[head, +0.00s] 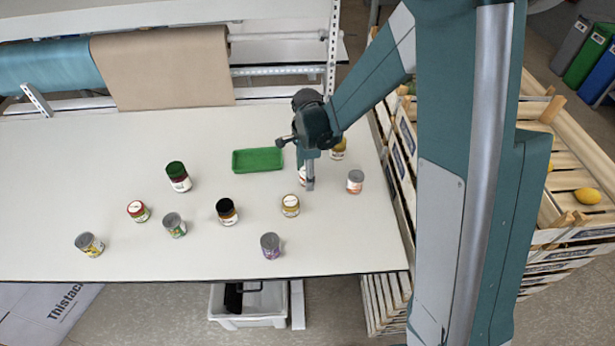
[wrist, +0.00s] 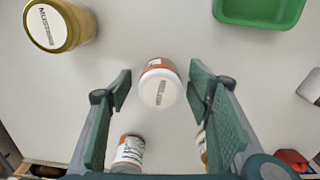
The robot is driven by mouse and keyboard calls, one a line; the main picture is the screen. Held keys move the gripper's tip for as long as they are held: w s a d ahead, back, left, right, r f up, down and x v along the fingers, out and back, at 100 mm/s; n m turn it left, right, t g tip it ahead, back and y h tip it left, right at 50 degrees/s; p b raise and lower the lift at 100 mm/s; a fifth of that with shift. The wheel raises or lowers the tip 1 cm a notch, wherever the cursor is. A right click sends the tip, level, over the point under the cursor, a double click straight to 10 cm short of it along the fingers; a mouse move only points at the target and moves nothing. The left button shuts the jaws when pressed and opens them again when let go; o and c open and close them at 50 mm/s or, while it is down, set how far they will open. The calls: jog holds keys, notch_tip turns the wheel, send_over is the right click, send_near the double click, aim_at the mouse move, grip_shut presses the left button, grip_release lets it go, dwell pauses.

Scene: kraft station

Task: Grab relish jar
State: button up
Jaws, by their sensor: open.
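A jar with a white lid and an orange-red body (wrist: 158,88) stands upright on the table between the two spread fingers of my gripper (wrist: 160,84). I see a gap on each side of it, and the lid's print is too small to read for sure. In the head view my gripper (head: 308,172) points down over this jar (head: 302,175) and hides most of it. My gripper is open and holds nothing. No label that I can read clearly says relish.
A mustard jar (wrist: 60,25), also in the head view (head: 290,205), an orange-labelled can (head: 355,182) and a gold-lidded jar (head: 338,150) stand close by. A green tray (head: 257,160) lies behind left. Several jars and cans stand further left; wooden crates (head: 405,150) stand right.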

jog(key=c, duration=1.1)
jog(key=shift+r, duration=0.1)
jog(key=shift+r, duration=4.9)
